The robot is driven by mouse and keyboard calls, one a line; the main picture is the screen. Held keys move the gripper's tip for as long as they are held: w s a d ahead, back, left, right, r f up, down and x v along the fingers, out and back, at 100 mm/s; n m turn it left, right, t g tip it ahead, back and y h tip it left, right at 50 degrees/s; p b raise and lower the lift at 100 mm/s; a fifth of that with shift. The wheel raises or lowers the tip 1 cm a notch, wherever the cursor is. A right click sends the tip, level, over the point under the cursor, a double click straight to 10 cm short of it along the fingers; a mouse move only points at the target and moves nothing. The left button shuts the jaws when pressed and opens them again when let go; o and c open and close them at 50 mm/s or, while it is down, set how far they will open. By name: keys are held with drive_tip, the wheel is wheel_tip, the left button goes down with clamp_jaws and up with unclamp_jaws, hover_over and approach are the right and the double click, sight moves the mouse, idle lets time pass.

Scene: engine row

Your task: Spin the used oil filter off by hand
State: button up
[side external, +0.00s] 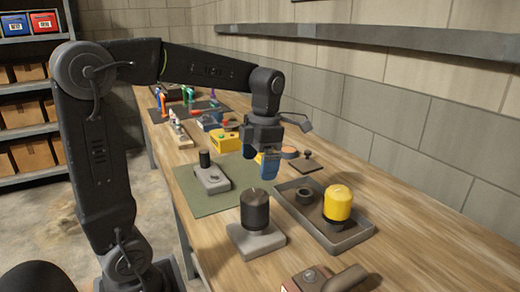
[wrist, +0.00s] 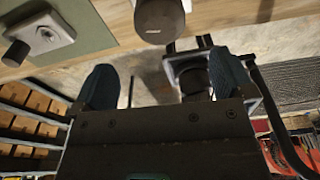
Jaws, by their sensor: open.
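A dark cylindrical oil filter (side external: 255,212) stands upright on a grey block (side external: 257,242) on the bench. A yellow filter (side external: 338,203) stands in a dark grey tray (side external: 350,240) to its right. My gripper (side external: 269,172) is above and behind the dark filter, pointing down, with blue fingers. In the wrist view my gripper (wrist: 165,85) is open and empty, its two fingers well apart. A dark cylinder (wrist: 160,20), which looks like the dark filter, shows beyond the fingertips, apart from them.
A green mat (side external: 205,200) holds a grey block with a small black cylinder (side external: 205,160). A dark ring (side external: 304,196) lies in the tray. A brown part with a handle (side external: 330,280) lies at the front edge. Tools and a yellow box (side external: 225,140) are farther back.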

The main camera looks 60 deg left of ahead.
sight(255, 193)
drive_tip(key=f+n, duration=0.3)
drive_tip(key=n, duration=0.2)
drive_tip(key=f+n+t+y, duration=0.1)
drive_tip(key=f+n, duration=0.3)
drive_tip(key=n, duration=0.2)
drive_tip(key=s+f+n, duration=0.1)
drive_tip(key=f+n, duration=0.2)
drive_tip(key=n, duration=0.2)
drive_tip(key=shift+a+f+t+y, duration=0.25)
drive_tip(key=shift+f+t+y, duration=0.15)
idle(1.5)
